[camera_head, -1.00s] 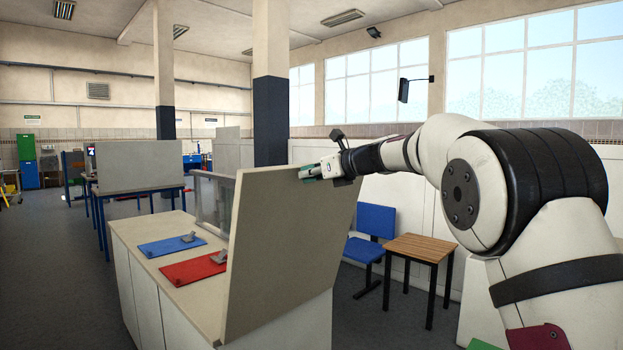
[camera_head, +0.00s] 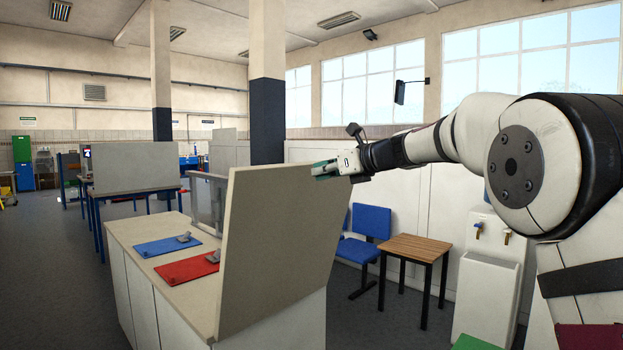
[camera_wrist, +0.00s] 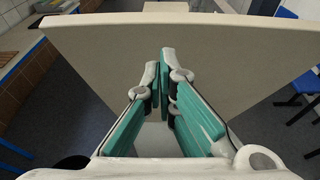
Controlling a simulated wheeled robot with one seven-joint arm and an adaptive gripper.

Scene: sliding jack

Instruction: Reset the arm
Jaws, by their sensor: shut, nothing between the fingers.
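My gripper (camera_head: 322,170) is at the end of my arm, which reaches in from the right in the head view. It is near the top right edge of the upright beige panel (camera_head: 275,250); I cannot tell from this view whether they touch. In the wrist view my gripper (camera_wrist: 163,85) shows its green-padded fingers brought together at the tips, with nothing held. The panel (camera_wrist: 235,60) lies beyond the fingertips there.
A counter behind the panel bears a blue mat (camera_head: 160,247) and a red mat (camera_head: 180,270), each with a small grey piece. A blue chair (camera_head: 372,222) and a wooden stool (camera_head: 417,248) stand right of the panel. Open floor (camera_head: 50,290) lies at the left.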

